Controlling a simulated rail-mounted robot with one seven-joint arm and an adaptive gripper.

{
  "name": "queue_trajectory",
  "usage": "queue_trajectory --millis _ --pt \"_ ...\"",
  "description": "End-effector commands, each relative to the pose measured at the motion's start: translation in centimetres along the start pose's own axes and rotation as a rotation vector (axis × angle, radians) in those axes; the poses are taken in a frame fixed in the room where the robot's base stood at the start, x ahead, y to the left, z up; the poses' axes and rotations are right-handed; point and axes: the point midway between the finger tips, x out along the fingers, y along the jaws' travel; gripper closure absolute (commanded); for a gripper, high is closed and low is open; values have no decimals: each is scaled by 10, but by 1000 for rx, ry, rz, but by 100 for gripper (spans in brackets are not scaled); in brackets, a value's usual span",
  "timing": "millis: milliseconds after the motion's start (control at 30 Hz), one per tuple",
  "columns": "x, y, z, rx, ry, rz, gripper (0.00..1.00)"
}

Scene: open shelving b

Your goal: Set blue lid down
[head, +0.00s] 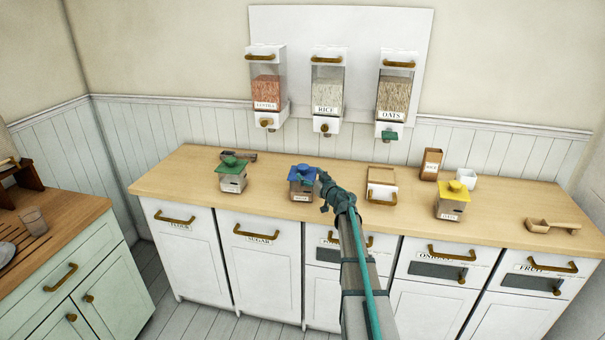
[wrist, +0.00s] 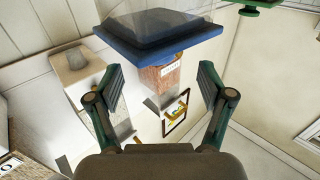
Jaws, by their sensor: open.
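The blue lid (head: 303,173) sits on top of a small square canister (head: 302,188) at the middle of the wooden counter. In the wrist view the blue lid (wrist: 160,38) is large at the top edge, just past my fingertips. My gripper (head: 324,184) is at the canister's right side in the head view, partly hidden behind my arm. In the wrist view my gripper (wrist: 160,85) is open, with nothing held between its two fingers. A gap shows between the lid and the fingers there.
A green-lidded canister (head: 233,170) stands to the left and a yellow-lidded one (head: 453,200) to the right on the counter (head: 200,158). A wooden-topped box (head: 382,188) is right of my gripper. Three dispensers hang behind, including rice (head: 327,90). A scoop (head: 550,226) lies far right.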

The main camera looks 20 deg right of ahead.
Motion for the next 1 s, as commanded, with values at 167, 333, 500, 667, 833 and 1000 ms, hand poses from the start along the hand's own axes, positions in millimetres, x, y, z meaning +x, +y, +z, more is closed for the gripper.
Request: queue_trajectory --millis 167,333,500,667,833,1000 --pt "14 0 -1 0 -1 1 20" --pt "29 4 -4 0 -1 0 20" --pt "53 7 -5 1 -1 0 20" --pt "63 6 -4 1 -1 1 20" --pt "62 6 -3 0 -1 2 20" --pt "62 6 -3 0 -1 2 43"
